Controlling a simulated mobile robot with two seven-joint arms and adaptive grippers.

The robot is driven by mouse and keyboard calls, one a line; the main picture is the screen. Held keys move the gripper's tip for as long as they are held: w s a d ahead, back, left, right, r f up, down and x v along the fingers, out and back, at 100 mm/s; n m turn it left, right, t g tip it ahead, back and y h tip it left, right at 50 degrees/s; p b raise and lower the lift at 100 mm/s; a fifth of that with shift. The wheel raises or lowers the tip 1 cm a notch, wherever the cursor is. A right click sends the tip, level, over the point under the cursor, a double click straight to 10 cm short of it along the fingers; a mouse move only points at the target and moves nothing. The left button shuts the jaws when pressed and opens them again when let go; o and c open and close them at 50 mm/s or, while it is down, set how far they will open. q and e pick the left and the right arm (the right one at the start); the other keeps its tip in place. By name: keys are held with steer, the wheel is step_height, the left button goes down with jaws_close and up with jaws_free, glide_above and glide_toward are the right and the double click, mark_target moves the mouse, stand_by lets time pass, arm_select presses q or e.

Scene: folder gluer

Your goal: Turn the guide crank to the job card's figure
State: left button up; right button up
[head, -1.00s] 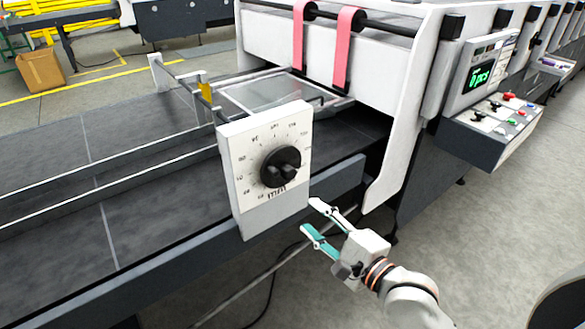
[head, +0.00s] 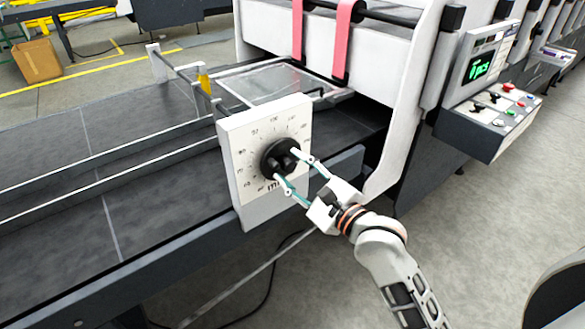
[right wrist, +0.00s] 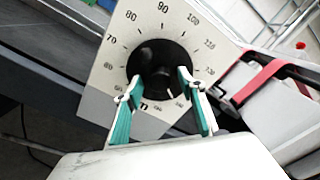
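The guide crank is a round black knob (head: 280,158) on a white dial plate (head: 239,150) with printed figures and "mm". In the right wrist view the knob (right wrist: 158,62) sits among figures from about 70 to 110, with a white mark at its lower right. My right gripper (head: 291,168) is open, with its fingertips at either side of the knob; in the right wrist view its green-padded fingers (right wrist: 158,85) straddle the knob's lower part. Whether they touch it I cannot tell. My left gripper is not in view. No job card can be made out.
The dial plate stands at the front edge of a dark conveyor bed (head: 60,235) with guide rails. A control panel (head: 492,112) with a green display (head: 479,68) is at the right. Red belts (head: 344,40) hang behind. A cardboard box (head: 38,60) is on the floor far left.

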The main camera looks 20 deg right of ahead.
steer(key=shift+w, duration=0.1)
steer(key=c, duration=1.1)
